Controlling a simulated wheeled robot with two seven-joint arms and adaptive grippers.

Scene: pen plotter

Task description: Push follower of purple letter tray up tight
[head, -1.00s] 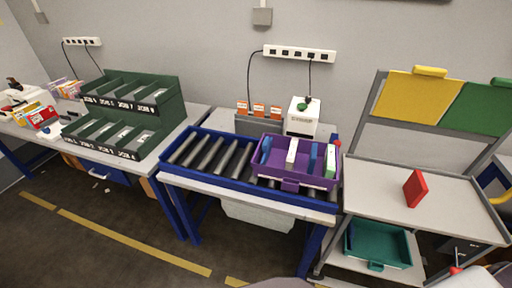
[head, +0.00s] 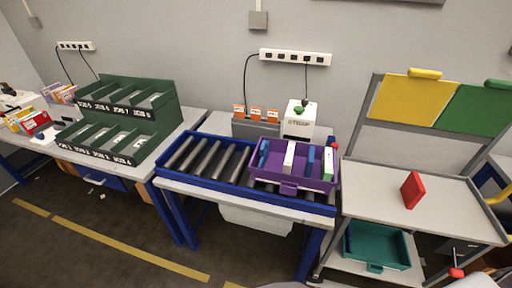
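The purple letter tray (head: 289,187) sits on the right part of the blue-framed roller conveyor (head: 205,182). Inside it stand a blue piece (head: 263,152) at the left end, a white piece (head: 289,157), another blue piece (head: 310,160) and a white-and-green piece (head: 328,163) at the right end. Gaps show between them. I cannot tell for sure which piece is the follower. Neither of my grippers is in view.
A green sorting rack (head: 118,120) stands on the left table. A white device (head: 300,119) stands behind the tray. At right, a cart (head: 420,229) holds a red block (head: 412,190) above and a teal tray (head: 376,246) below.

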